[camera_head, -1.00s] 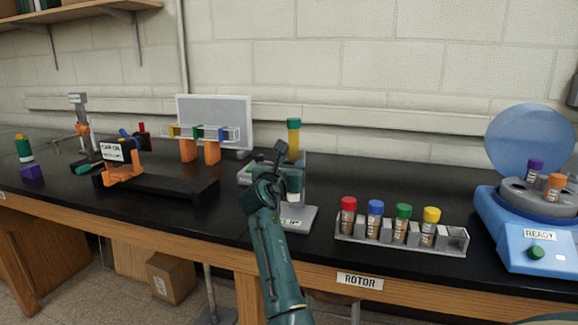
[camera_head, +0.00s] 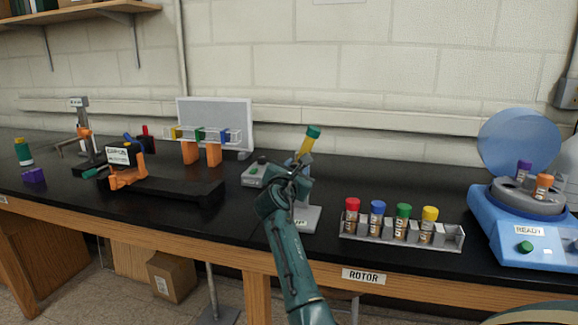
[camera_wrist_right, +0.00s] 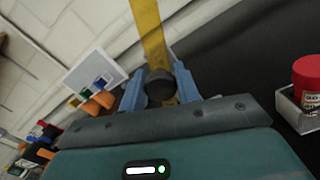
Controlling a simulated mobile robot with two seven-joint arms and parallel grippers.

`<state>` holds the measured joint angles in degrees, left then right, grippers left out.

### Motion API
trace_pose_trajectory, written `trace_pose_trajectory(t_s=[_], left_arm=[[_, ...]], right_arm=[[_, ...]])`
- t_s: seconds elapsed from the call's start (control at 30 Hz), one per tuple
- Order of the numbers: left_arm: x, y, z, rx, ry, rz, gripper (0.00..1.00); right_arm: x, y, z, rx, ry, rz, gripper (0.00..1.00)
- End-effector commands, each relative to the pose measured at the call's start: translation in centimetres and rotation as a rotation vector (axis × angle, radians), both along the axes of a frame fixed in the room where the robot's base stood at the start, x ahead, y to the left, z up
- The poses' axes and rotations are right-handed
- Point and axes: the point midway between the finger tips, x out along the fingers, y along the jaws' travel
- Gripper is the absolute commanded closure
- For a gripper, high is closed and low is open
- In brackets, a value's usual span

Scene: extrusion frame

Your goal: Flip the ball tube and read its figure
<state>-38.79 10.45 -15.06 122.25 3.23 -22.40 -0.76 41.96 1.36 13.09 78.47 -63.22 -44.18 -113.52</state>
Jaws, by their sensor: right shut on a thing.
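The ball tube (camera_head: 306,146), with a yellow body and a green cap, is held above the bench and tilted, its capped end up and to the right. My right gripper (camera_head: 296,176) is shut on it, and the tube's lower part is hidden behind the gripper. In the right wrist view the yellow tube (camera_wrist_right: 146,25) runs up between the two blue fingers (camera_wrist_right: 158,88) and out of the top edge. No figure is readable on it. My left gripper is not in view.
Below the gripper stands a grey stand with a pale base (camera_head: 303,222). To its right a rack (camera_head: 400,241) holds several capped tubes, before a blue centrifuge (camera_head: 520,225) with its lid raised. A black-and-orange device (camera_head: 165,188) is at left. Bench behind the rack is clear.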

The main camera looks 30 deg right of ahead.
Motion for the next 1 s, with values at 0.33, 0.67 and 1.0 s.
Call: trace_pose_trajectory(t_s=[0.33,0.67,1.0], left_arm=[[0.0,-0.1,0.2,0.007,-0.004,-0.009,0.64],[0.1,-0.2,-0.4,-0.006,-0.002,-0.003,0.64],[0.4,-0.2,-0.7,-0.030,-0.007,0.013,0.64]], right_arm=[[0.0,-0.1,-0.3,0.215,-0.249,0.001,1.00],[-0.1,-0.1,-0.4,0.410,-0.479,0.001,1.00],[-0.1,-0.1,-0.5,0.552,-0.643,-0.001,1.00]])
